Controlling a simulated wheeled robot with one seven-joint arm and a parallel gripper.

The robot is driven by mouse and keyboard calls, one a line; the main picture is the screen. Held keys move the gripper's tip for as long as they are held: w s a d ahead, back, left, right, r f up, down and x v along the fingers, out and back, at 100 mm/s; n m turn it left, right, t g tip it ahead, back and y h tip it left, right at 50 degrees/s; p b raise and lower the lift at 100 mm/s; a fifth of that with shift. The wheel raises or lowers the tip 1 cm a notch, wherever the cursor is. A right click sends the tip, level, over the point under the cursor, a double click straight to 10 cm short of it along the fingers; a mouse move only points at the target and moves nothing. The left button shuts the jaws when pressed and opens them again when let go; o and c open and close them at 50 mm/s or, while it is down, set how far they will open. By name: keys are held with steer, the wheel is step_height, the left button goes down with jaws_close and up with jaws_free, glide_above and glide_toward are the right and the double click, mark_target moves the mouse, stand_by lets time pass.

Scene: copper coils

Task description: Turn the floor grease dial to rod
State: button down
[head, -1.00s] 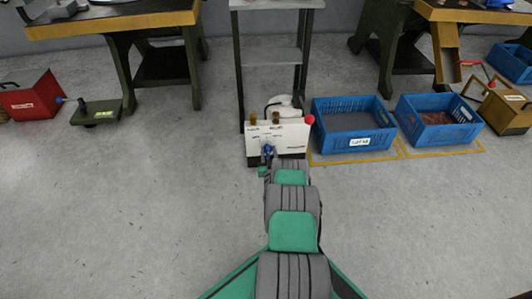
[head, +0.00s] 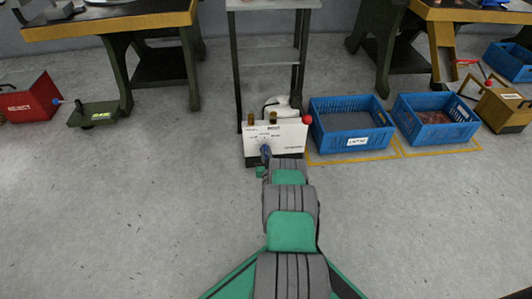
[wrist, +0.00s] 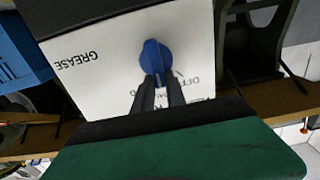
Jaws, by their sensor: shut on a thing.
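The grease unit (head: 288,137) is a white box on the floor with a red knob and brass-coloured fittings on top. Its blue dial (head: 266,152) is on the front panel, low and to the left. In the wrist view the blue dial (wrist: 154,60) sits on the white panel (wrist: 108,70) marked GREASE, with OFF printed beside it. The other position labels are partly hidden by my fingers or too small to read. My gripper (wrist: 158,82) is shut on the dial's lower part in that view. In the head view my arm hides most of the gripper.
Two blue crates (head: 352,146) (head: 437,139) stand on the floor right of the unit, inside yellow lines. A grey stand (head: 270,62) rises behind it. Open floor surrounds my arm.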

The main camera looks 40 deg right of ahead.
steer(key=shift+s+d+f+m+b, duration=0.15)
steer(key=shift+m+b, duration=0.25)
steer(key=shift+m, duration=0.85)
steer(key=shift+s+d+f+m+b, duration=0.15)
steer(key=shift+d+m+b, duration=0.2)
steer(key=shift+m, duration=0.95)
steer(key=shift+s+d+m+b, duration=0.15)
steer(key=shift+m+b, duration=0.3)
steer(key=shift+m, duration=0.8)
steer(key=c, duration=1.4)
jaws_free()
steer(key=shift+o, duration=0.2)
